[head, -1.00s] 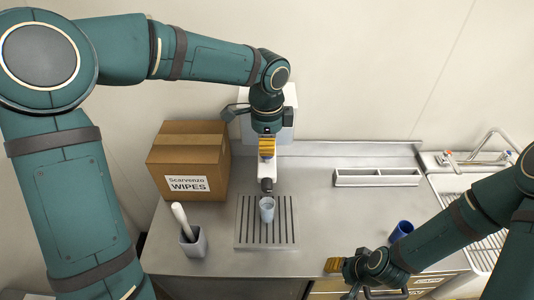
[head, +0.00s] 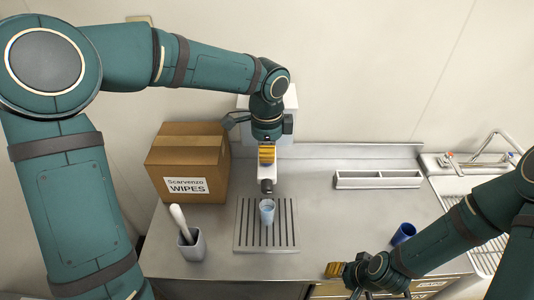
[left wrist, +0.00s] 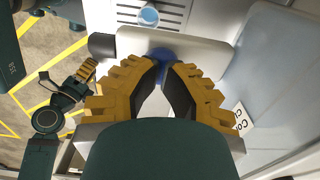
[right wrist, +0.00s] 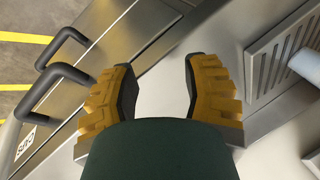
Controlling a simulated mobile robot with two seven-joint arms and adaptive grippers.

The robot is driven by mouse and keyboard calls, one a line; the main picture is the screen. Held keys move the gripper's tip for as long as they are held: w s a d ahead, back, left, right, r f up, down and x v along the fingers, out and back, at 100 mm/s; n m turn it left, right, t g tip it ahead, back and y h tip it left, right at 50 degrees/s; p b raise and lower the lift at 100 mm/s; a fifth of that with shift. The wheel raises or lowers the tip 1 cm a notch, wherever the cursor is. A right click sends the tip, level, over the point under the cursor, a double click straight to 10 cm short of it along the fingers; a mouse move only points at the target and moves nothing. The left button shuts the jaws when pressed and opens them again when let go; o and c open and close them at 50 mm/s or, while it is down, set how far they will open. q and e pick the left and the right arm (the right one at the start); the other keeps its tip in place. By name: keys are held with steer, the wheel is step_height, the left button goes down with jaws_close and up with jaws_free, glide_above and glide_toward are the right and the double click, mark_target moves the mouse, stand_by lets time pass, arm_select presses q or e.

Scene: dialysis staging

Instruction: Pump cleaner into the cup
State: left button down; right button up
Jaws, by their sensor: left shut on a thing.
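The light blue cup (head: 267,213) stands upright on the slotted drain plate (head: 239,240), below the dark nozzle (head: 266,186) of a white dispenser (head: 291,105) at the back. In the left wrist view the cup (left wrist: 149,16) shows beyond the dispenser; I cannot tell how much is in it. My left gripper (head: 267,158) points down over the dispenser. In the left wrist view its fingertips close on a blue pump top (left wrist: 163,54), partly hidden by them. My right gripper (head: 335,270) hangs low near the counter's front edge, open and empty; its parted fingers show in the right wrist view (right wrist: 160,75).
A cardboard wipes box (head: 186,160) stands left of the dispenser. A grey holder (head: 192,246) with a white-handled tool is at front left. A divided white tray (head: 377,180) lies at the back right.

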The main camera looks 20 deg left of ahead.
arm_select(q)
steer(key=shift+r+p, duration=2.2)
steer(key=shift+r, duration=0.4)
arm_select(e)
steer(key=shift+r, duration=2.15)
arm_select(q)
steer(key=shift+f+b, duration=1.7)
steer(key=shift+f, duration=0.95)
arm_select(e)
steer(key=shift+f, duration=1.7)
arm_select(q)
steer(key=shift+r, duration=0.1)
arm_select(e)
steer(key=shift+r, duration=0.15)
arm_select(q)
steer(key=shift+r+p, duration=2.1)
steer(key=shift+r, duration=0.4)
arm_select(e)
steer(key=shift+r, duration=2)
arm_select(q)
steer(key=shift+r, duration=0.1)
steer(key=shift+r+p, duration=1.7)
steer(key=shift+r, duration=1.2)
arm_select(e)
steer(key=shift+r, duration=1.65)
